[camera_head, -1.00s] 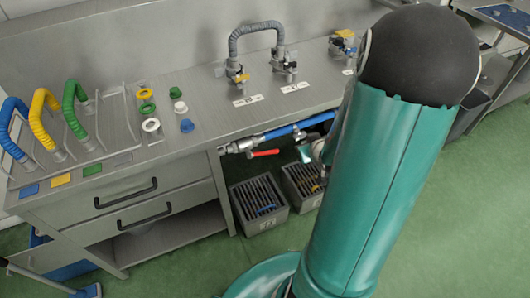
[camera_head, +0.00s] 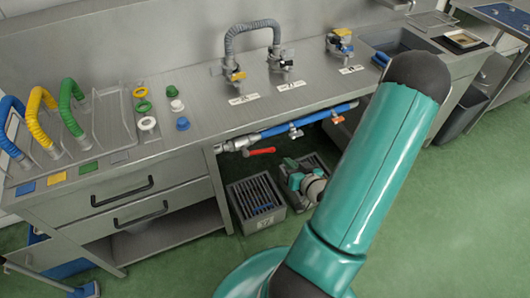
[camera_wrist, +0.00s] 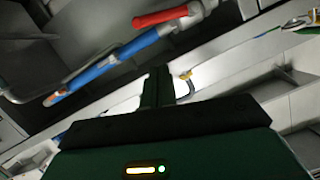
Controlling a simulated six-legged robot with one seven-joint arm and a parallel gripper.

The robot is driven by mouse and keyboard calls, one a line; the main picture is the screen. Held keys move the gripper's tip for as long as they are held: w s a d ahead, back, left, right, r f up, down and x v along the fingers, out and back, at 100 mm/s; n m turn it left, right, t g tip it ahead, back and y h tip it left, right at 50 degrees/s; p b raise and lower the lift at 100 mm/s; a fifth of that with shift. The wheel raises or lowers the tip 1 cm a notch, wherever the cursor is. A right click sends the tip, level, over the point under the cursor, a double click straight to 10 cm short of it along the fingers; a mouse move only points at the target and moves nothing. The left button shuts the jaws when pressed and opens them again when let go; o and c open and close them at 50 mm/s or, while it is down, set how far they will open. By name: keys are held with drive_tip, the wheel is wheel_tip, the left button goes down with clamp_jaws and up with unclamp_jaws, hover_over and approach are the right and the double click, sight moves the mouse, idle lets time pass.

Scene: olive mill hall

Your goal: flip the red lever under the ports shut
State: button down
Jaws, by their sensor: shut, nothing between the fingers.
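The red lever (camera_head: 260,151) sits on the metal and blue pipe (camera_head: 275,131) under the counter's front edge. It points right, at an angle to the pipe. In the wrist view the red lever (camera_wrist: 160,18) shows near the top, above the shut fingers and beside the blue pipe (camera_wrist: 120,62). My gripper (camera_head: 287,170) is below and right of the lever in the head view, apart from it. In the wrist view my gripper (camera_wrist: 159,80) is shut and empty. The ports (camera_head: 284,72) with the grey hose are on the counter above.
Grey slotted crates (camera_head: 257,204) stand on the floor below. Drawers (camera_head: 130,205) are left of the lever. Blue, yellow and green hoses (camera_head: 42,115) stand on the counter. The green floor (camera_head: 430,220) is clear at right.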

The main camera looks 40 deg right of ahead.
idle(0.3)
approach(260, 152)
drive_tip(key=w+d, duration=0.4)
drive_tip(key=w, duration=0.1)
drive_tip(key=shift+w+d+f, duration=0.1)
drive_tip(key=shift+w+f, duration=0.4)
drive_tip(key=shift+f, duration=0.15)
